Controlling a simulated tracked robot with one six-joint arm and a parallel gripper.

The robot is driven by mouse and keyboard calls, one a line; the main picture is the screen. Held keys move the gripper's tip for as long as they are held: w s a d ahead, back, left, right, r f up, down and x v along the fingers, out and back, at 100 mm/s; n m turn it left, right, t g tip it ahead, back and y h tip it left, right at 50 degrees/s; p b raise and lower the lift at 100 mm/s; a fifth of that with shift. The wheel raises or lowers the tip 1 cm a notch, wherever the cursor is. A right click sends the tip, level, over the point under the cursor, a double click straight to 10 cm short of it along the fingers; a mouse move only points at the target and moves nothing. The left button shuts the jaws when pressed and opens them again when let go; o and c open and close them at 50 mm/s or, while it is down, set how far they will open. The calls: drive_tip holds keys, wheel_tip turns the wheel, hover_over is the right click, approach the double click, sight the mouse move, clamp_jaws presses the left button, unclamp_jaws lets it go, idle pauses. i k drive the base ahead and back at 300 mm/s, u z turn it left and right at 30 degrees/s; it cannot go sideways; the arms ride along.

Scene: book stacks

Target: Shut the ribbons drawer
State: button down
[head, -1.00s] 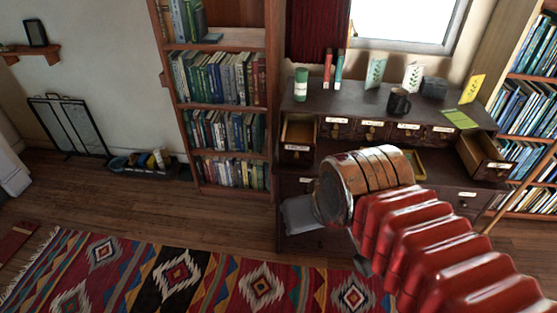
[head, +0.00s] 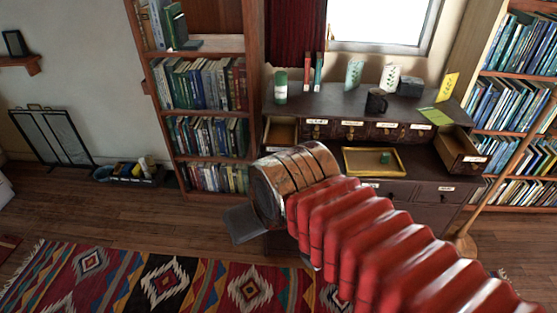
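A dark wooden desk (head: 338,103) under the window has a row of small labelled drawers. Two of them stand pulled out: a left drawer (head: 281,131), its front mostly hidden behind my arm, and a right drawer (head: 462,155) with a pale label on its front. The labels are too small to read, so I cannot tell which is the ribbons drawer. My gripper (head: 244,225) shows only as a grey part beyond my arm's end, low and left of the desk in the picture. Its fingers are not clear, and I see nothing held.
A yellow tray (head: 347,164) with a small green item sits on the desk. A green can (head: 281,88), a dark mug (head: 377,101) and cards stand on top. Bookcases flank the desk. A patterned rug (head: 205,280) covers the floor in front; bare boards lie left.

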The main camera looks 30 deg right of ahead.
sight(280, 134)
drive_tip(key=i, duration=1)
